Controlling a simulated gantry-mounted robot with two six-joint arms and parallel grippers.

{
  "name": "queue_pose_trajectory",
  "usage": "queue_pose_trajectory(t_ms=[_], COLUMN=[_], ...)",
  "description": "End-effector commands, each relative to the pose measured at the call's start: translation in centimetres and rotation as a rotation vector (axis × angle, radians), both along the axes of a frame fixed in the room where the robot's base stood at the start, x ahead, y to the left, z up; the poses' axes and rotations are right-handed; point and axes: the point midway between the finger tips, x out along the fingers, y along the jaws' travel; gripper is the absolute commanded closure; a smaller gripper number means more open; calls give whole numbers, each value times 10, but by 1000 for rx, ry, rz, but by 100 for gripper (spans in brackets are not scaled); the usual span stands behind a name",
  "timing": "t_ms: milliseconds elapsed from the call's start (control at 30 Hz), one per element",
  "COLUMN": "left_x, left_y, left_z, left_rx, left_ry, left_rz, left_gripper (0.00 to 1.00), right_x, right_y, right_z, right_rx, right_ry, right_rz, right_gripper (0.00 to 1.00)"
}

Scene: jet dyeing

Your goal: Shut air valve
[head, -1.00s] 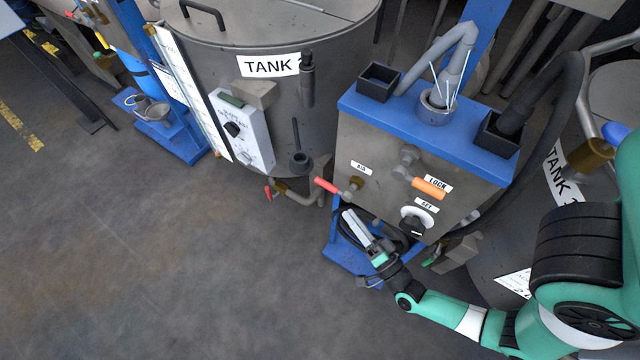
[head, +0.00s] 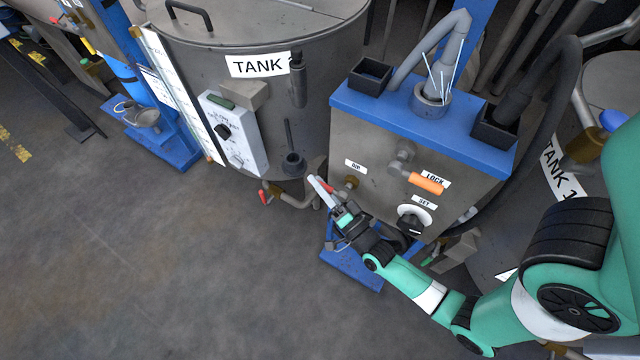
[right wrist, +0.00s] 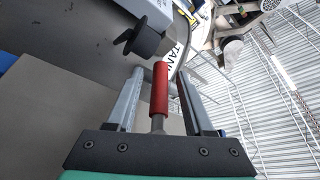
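The air valve has a brass body (head: 350,183) below the AIR label on the front of the grey panel box. Its red handle (head: 326,187) points out to the left and is partly hidden by my right gripper (head: 321,190). In the right wrist view the red handle (right wrist: 160,88) stands between the two fingers of my right gripper (right wrist: 163,80). The fingers are apart, with a gap visible on both sides of the handle. My left gripper is in neither view.
The panel box (head: 345,140) also carries an orange LOCK handle (head: 426,183) and a black-and-white SET knob (head: 411,222) right of the valve. A tank (head: 225,60) with a control box (head: 235,130) and another red-handled valve (head: 264,196) stands left. The floor in front is clear.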

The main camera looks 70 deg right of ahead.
Motion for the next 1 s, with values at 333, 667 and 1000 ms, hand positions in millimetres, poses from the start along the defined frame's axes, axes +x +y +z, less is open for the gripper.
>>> queue_pose_trajectory(t_ms=[333, 667, 1000], left_x=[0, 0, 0], left_y=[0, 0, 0], left_z=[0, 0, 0], left_rx=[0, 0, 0], left_ry=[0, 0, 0], left_rz=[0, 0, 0], left_gripper=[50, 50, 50], right_x=[0, 0, 0], right_y=[0, 0, 0], right_z=[0, 0, 0], right_rx=[0, 0, 0], right_ry=[0, 1, 1], right_rz=[0, 1, 1], right_gripper=[100, 100, 100])
